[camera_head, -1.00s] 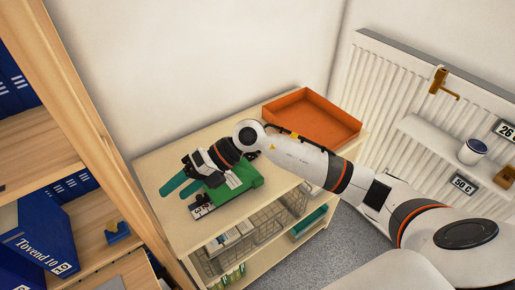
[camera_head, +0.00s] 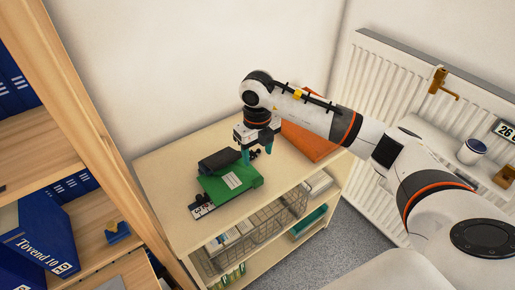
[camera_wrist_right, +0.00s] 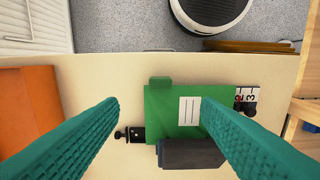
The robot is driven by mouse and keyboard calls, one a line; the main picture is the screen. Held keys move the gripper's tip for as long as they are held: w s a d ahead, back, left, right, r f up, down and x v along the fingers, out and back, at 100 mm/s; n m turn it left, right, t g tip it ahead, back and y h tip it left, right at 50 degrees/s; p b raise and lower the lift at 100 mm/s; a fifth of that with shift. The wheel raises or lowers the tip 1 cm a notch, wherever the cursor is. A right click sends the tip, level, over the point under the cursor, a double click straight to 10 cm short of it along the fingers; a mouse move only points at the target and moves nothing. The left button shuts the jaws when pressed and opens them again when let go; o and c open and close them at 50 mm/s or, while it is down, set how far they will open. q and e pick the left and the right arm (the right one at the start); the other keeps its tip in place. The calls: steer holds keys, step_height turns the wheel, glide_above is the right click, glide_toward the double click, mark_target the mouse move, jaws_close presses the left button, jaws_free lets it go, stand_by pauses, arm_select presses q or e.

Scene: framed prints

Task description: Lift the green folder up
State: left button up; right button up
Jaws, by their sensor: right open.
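The green folder (camera_head: 240,179) lies flat on the top of a low light-wood shelf and bears a white label. It also shows in the wrist view (camera_wrist_right: 162,105). A dark block (camera_head: 219,160) lies on or against its back part; it also shows in the wrist view (camera_wrist_right: 190,154). My right gripper (camera_head: 256,156) points down near the folder's back right side. In the wrist view its teal fingers (camera_wrist_right: 160,103) are spread wide with nothing between the tips, and the folder lies below them. I cannot tell the exact height. My left gripper is not in view.
An orange tray (camera_head: 310,142) stands on the right of the shelf top (camera_head: 160,165), partly behind my arm. A small numbered piece (camera_head: 202,209) lies at the folder's front left. A wooden rack (camera_head: 95,135) with blue binders stands left; a radiator (camera_head: 385,75) is right.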

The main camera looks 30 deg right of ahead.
mark_target(258, 178)
arm_select(q)
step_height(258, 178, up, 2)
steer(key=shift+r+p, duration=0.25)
steer(key=shift+p, duration=0.9)
arm_select(e)
step_height(258, 178, down, 12)
steer(key=shift+r, duration=0.25)
steer(key=c, duration=1.1)
steer(key=shift+o, duration=0.2)
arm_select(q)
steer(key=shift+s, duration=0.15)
arm_select(e)
steer(key=shift+s, duration=0.1)
